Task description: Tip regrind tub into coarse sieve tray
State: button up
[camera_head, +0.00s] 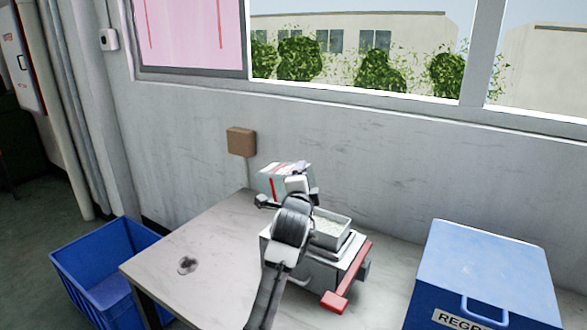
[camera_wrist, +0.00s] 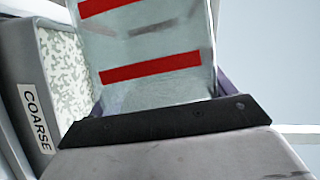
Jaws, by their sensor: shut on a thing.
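My gripper (camera_head: 299,184) is shut on the regrind tub (camera_head: 270,184), a pale see-through box with red stripes. In the wrist view the tub (camera_wrist: 150,45) fills the upper middle beyond the dark gripper bar (camera_wrist: 165,122); its contents cannot be made out. In the head view the tub looks somewhat tilted, held above the table's back part, behind and left of the sieve tray. The coarse sieve tray (camera_head: 345,236) sits on a grey machine and holds pale speckled bits. The tray (camera_wrist: 15,70), labelled COARSE, is left of the tub in the wrist view.
The grey machine (camera_head: 312,270) has red parts (camera_head: 346,284) at its right and front. A blue box (camera_head: 480,262) with a partly readable REGR label stands right. An empty-looking blue crate (camera_head: 80,262) is on the left. A small dark item (camera_head: 187,265) lies on the table (camera_head: 215,240), whose left part is mostly clear.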

jog(key=shift+w+a+f+n, duration=0.1)
jog(key=shift+a+n, duration=0.05)
jog(key=shift+n, duration=0.35)
jog(key=p, duration=0.1)
jog(key=a+n+p, duration=0.1)
jog(key=shift+w+r+g+p, duration=0.2)
jog(key=shift+w+g+p, duration=0.2)
jog(key=shift+w+a+f+n+g+p, duration=0.35)
jog(key=shift+a+n+p, duration=0.2)
jog(key=shift+n+p, duration=0.1)
jog(key=shift+f, duration=0.15)
jog(key=shift+w+a, duration=0.1)
